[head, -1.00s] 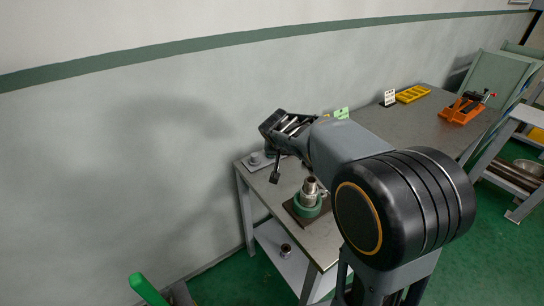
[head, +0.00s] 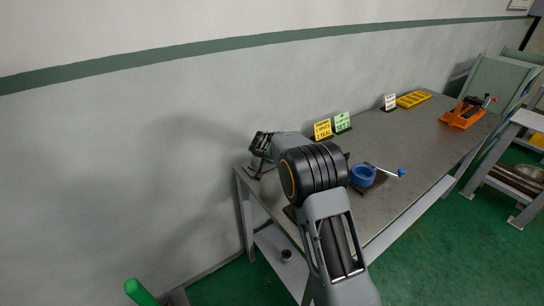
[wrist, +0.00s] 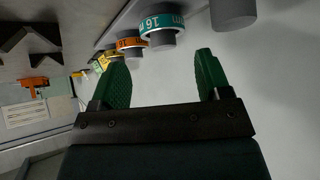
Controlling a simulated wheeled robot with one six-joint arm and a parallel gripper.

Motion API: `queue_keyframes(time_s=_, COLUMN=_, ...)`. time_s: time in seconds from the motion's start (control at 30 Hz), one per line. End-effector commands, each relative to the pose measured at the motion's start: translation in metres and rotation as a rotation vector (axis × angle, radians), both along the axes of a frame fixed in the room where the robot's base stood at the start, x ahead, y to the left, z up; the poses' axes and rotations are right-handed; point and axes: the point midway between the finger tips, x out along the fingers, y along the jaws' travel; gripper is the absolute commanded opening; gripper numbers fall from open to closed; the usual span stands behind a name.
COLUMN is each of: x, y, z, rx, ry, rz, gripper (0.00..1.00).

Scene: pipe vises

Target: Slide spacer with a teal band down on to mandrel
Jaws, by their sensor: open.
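The spacer with a teal band (wrist: 162,30), marked 16, stands in a row of banded spacers in the wrist view. My gripper (wrist: 161,57) is open, its two green fingers apart with nothing between them. The teal-banded spacer appears just beyond the gap between the fingertips, not between them. A plain grey cylinder (wrist: 232,12) stands to its right at the top edge; I cannot tell whether it is the mandrel. In the head view my gripper (head: 262,145) is low over the table's far left end, and my arm hides much of what is there.
On the table are a blue vise (head: 362,176), an orange vise (head: 462,113), a yellow tray (head: 413,98) and small signs (head: 322,130). The wall is close behind.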

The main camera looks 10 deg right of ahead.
Motion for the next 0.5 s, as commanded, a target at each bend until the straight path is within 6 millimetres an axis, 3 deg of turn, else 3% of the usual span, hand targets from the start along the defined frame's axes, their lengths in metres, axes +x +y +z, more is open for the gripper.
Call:
queue_keyframes(time_s=0.27, x=0.011, y=-0.003, z=-0.011, rx=0.001, ry=0.002, rz=0.000, gripper=0.70)
queue_keyframes(time_s=0.5, x=0.030, y=-0.009, z=-0.034, rx=0.001, ry=0.002, rz=-0.001, gripper=0.70)
